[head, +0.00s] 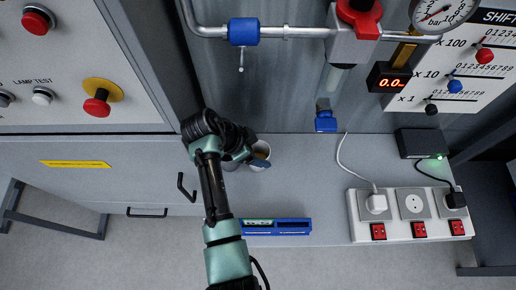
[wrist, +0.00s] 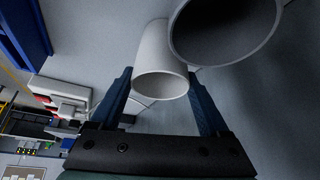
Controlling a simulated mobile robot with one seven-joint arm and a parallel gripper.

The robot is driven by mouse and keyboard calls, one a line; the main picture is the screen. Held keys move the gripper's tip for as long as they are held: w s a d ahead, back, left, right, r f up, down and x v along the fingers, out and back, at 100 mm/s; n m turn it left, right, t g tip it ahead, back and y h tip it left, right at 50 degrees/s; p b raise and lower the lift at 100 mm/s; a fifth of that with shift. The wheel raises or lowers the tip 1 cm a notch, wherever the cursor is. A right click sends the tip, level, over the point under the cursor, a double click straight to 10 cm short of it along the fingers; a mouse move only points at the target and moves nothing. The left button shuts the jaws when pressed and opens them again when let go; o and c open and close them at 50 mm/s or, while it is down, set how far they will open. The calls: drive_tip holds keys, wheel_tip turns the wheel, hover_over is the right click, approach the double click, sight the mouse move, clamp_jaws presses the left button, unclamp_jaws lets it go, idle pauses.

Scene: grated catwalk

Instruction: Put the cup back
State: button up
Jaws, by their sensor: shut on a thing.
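A white cup (head: 263,148) shows beside the end of my arm in the head view, over the grey worktop near its back edge. My gripper (head: 254,158) is at this cup, with a dark blue finger across its near side. In the wrist view the white cup (wrist: 158,70) sits between the two blue fingers of my gripper (wrist: 163,88), which is shut on it. A second, larger-looking grey-white cup (wrist: 224,32) overlaps it at the upper right, its open mouth facing the camera. In the head view a pale rounded thing (head: 231,164) is mostly hidden by my arm.
A blue rack (head: 276,227) lies at the worktop's front edge. A power strip (head: 411,213) with a plugged-in cable stands to the right. A pipe with a blue fitting (head: 326,122) comes down at the back. Bare worktop (head: 310,180) lies between cup and strip.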

drive_tip(key=o, duration=1.3)
drive_tip(key=shift+a+r, duration=0.15)
drive_tip(key=shift+r, duration=0.25)
drive_tip(key=v, duration=1.1)
drive_tip(key=shift+r, duration=0.2)
drive_tip(key=shift+s, duration=0.1)
